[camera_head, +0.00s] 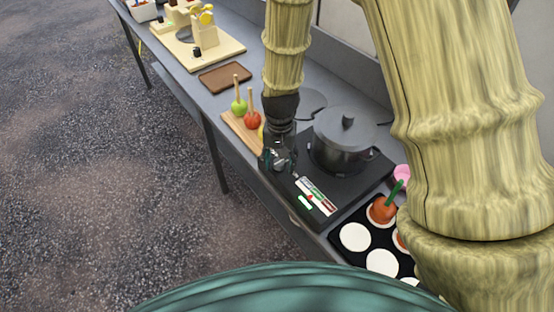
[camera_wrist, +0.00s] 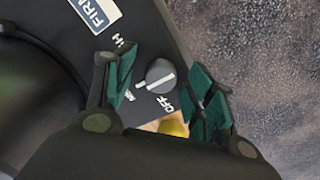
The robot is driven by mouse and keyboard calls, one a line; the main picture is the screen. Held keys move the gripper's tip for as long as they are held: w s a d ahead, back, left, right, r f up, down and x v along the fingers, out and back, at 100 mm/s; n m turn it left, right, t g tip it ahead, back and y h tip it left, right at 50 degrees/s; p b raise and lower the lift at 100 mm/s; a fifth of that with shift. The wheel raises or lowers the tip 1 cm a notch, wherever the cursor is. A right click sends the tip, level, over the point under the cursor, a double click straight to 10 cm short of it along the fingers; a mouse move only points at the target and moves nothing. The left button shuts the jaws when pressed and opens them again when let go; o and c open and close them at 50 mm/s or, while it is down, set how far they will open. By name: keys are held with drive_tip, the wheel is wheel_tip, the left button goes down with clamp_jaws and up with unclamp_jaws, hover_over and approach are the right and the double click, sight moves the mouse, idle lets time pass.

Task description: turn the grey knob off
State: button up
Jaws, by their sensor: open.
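The grey knob (camera_wrist: 160,76) sits on the black hot plate's control face in the wrist view, with a white pointer line on it. The line slants down and left, not towards the "OFF" lettering, which is printed just below the knob. My gripper (camera_wrist: 165,88) is open, with its green-padded fingers on either side of the knob. I cannot tell whether a finger touches it. In the head view my gripper (camera_head: 278,158) is at the left front corner of the hot plate (camera_head: 345,192), and it hides the knob there.
A lidded dark pot (camera_head: 345,140) stands on the hot plate. A wooden board (camera_head: 237,124) with a green apple (camera_head: 239,107) and a red apple (camera_head: 253,120) on sticks is left of my gripper. A black tray (camera_head: 348,218) with white discs is at the right.

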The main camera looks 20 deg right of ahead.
sight(280, 162)
drive_tip(key=shift+w+f, duration=0.15)
drive_tip(key=c, duration=1)
drive_tip(key=shift+a, duration=0.15)
drive_tip(key=shift+w+d, duration=0.1)
drive_tip(key=shift+d, duration=0.1)
drive_tip(key=o, duration=1)
drive_tip(key=shift+d, duration=0.1)
wheel_tip(280, 162, up, 12)
